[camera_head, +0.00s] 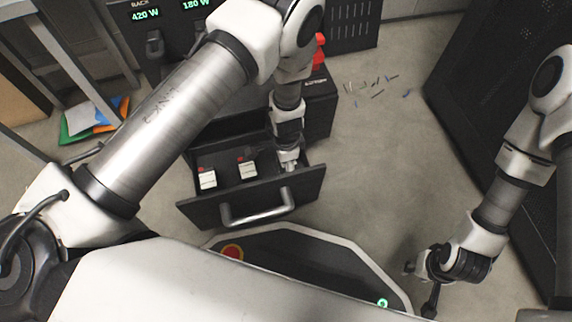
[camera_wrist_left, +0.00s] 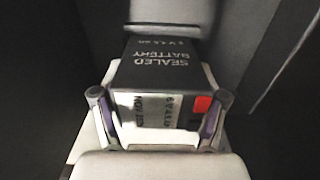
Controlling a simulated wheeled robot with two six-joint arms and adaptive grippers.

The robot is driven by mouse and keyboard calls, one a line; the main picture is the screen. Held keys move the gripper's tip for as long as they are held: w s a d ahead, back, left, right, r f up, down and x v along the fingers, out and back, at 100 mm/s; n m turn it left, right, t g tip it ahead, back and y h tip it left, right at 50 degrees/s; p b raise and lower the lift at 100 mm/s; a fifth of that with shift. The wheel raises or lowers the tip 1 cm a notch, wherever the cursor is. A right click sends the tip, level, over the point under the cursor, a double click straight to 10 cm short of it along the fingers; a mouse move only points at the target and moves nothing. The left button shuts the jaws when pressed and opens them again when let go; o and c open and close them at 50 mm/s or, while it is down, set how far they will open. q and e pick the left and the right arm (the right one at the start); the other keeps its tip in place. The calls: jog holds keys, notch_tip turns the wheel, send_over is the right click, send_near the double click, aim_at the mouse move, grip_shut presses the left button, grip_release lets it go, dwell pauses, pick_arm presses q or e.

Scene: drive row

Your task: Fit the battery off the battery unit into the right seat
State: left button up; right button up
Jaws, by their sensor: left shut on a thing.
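The battery (camera_wrist_left: 160,65) is a dark block with a pale label and a red patch on its near end. My left gripper (camera_wrist_left: 157,125) is shut on it, one finger on each side. In the head view my left gripper (camera_head: 289,163) points down at the right end of an open drawer (camera_head: 305,192). The battery is mostly hidden there, and I cannot tell if it rests on the drawer floor. My right gripper (camera_head: 419,288) is empty, its fingers apart, low at the right over the floor.
Two white blocks with red patches, one at the left (camera_head: 207,179) and one in the middle (camera_head: 247,169), sit in the drawer. A drawer handle (camera_head: 258,208) faces me. A dark cabinet (camera_head: 480,100) stands at right. Small loose parts (camera_head: 376,84) lie on the floor.

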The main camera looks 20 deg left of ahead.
pick_arm(q)
jog(key=shift+r, duration=0.25)
jog(key=shift+f, duration=0.1)
jog(key=shift+w+f, duration=0.1)
jog(key=shift+f, duration=0.15)
jog(key=shift+f, duration=0.1)
jog(key=o, duration=1.8)
